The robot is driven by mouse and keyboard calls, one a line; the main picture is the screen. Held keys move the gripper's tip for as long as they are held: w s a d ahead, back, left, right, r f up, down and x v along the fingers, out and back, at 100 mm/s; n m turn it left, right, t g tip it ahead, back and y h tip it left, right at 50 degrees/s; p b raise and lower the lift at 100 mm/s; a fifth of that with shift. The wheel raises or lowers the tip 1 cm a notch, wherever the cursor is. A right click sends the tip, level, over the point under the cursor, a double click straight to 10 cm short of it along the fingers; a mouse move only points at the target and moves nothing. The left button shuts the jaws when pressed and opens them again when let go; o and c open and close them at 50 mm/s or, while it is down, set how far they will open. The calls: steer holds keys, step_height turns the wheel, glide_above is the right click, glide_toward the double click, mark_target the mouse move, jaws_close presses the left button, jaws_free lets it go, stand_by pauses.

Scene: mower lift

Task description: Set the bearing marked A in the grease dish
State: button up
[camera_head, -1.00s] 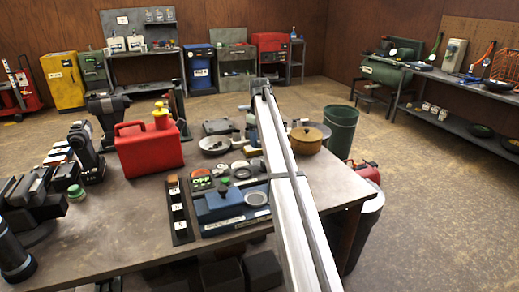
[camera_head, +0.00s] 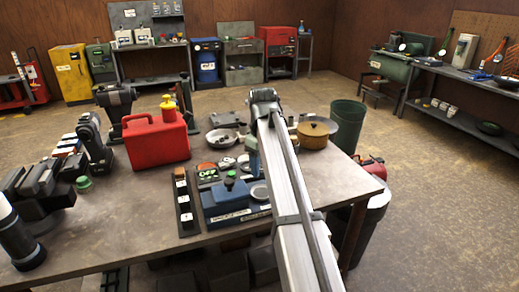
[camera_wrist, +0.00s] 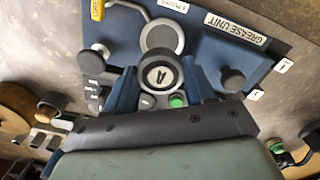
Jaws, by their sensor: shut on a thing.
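My gripper (camera_wrist: 160,84) is shut on the bearing marked A (camera_wrist: 158,74), a dark ring with a pale face, seen between the two fingers in the wrist view. The grease dish (camera_wrist: 164,30) is the round grey disc on the blue grease unit (camera_wrist: 212,45), just beyond the bearing in that picture. The bearing overlaps its near edge; the height gap cannot be told. In the head view the grease unit (camera_head: 222,203) stands on the table with the dish (camera_head: 260,192) at its right end. My gripper (camera_head: 252,150) hangs just above and behind it; the bearing cannot be made out there.
A black rack with white labels (camera_head: 185,205) stands left of the unit. A red can (camera_head: 155,142), a tan pot (camera_head: 313,134) and a pale bowl (camera_head: 221,138) are around it. A dark knob (camera_wrist: 232,79) rises from the unit. The table front (camera_head: 130,235) is clear.

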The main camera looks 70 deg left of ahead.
mark_target(262, 193)
steer(key=shift+s+d+f, duration=0.1)
steer(key=shift+d, duration=0.35)
steer(key=shift+a+f, duration=0.1)
steer(key=shift+f, duration=2.75)
steer(key=shift+f, duration=0.55)
steer(key=o, duration=0.9)
steer(key=shift+r, duration=5.5)
